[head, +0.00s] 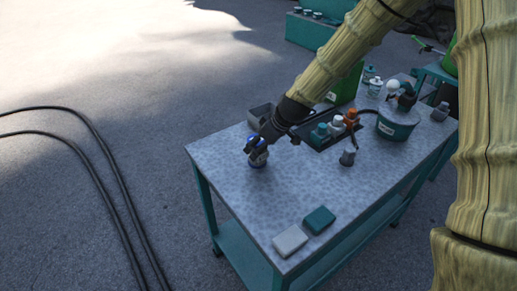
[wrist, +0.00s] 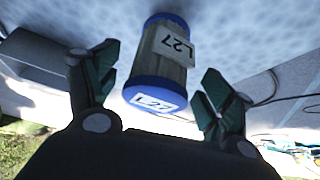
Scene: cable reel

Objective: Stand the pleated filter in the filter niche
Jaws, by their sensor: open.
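The pleated filter (wrist: 165,62) has blue end caps, a pale pleated body and white labels reading L27. In the wrist view it lies between the two spread fingers of my gripper (wrist: 158,72), with visible gaps on both sides. In the head view the filter (head: 258,158) stands at the table's left part, partly covered by my gripper (head: 257,144). A grey box-like holder (head: 259,114) sits just behind my gripper; I cannot tell whether it is the filter niche. A grey box shape also shows at the left of the wrist view (wrist: 38,62).
The speckled table (head: 225,165) has a dark tray (head: 322,140) with several bottles, a teal round container (head: 397,124), a small grey cup (head: 348,157), and grey (head: 290,240) and teal (head: 319,220) blocks at the front. The table's middle is clear. Black cables lie on the floor at left.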

